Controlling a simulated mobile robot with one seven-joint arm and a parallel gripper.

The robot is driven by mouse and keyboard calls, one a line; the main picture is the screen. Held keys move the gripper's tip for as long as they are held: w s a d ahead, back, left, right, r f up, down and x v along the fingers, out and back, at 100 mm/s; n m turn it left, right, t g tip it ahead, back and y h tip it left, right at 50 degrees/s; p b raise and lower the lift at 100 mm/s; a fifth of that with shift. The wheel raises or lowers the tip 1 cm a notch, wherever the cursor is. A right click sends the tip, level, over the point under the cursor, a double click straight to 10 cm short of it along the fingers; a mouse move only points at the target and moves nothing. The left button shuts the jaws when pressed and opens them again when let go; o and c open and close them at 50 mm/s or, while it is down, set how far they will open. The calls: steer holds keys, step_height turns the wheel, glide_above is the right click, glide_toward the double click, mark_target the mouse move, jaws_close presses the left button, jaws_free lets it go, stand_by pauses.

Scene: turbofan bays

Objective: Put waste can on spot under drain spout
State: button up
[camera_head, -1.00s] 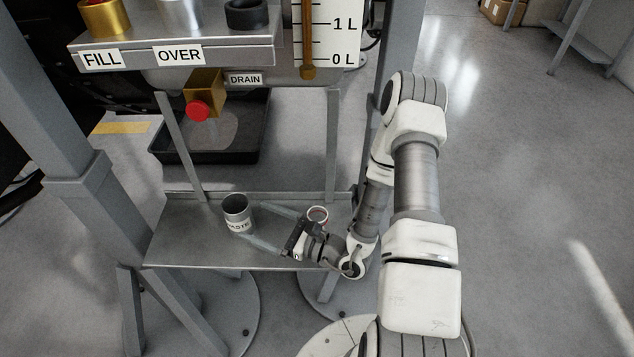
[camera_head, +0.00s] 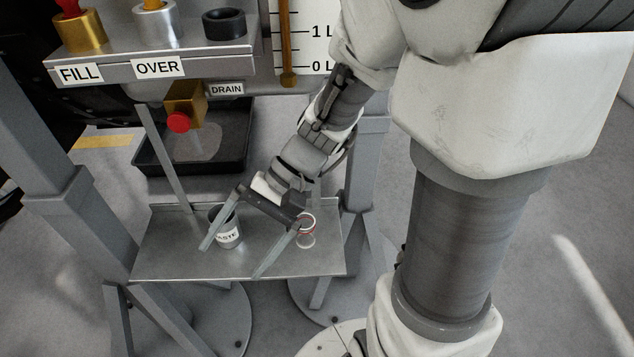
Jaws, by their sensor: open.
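The waste can (camera_head: 229,236), a small grey can with a white label, stands upright on the metal shelf (camera_head: 170,262). My gripper (camera_head: 230,262) is open, with its two long fingers pointing down and to the left over the shelf. One finger crosses in front of the can's left part; the other lies to its right. I cannot tell whether either touches it. The drain spout (camera_head: 184,104) is a brass block with a red knob, above a black tray (camera_head: 232,165). A round light grey spot (camera_head: 195,144) shows on the tray floor below the spout.
The labelled upper panel (camera_head: 160,66) overhangs the tray. A slanted grey strut (camera_head: 166,160) stands at the tray's left, between it and the shelf.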

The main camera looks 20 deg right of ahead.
steer(key=s+d+r+n+t+h, duration=0.2)
steer(key=d+r+n+t+h, duration=0.3)
steer(key=d+r+t+h, duration=0.3)
steer(key=d+r+h, duration=0.1)
steer(key=d+r, duration=0.2)
steer(key=d, duration=0.1)
steer(key=shift+r, duration=0.15)
steer(key=shift+s+r, duration=0.1)
steer(key=shift+s, duration=0.05)
step_height(320, 180, up, 16)
steer(key=p, duration=1.6)
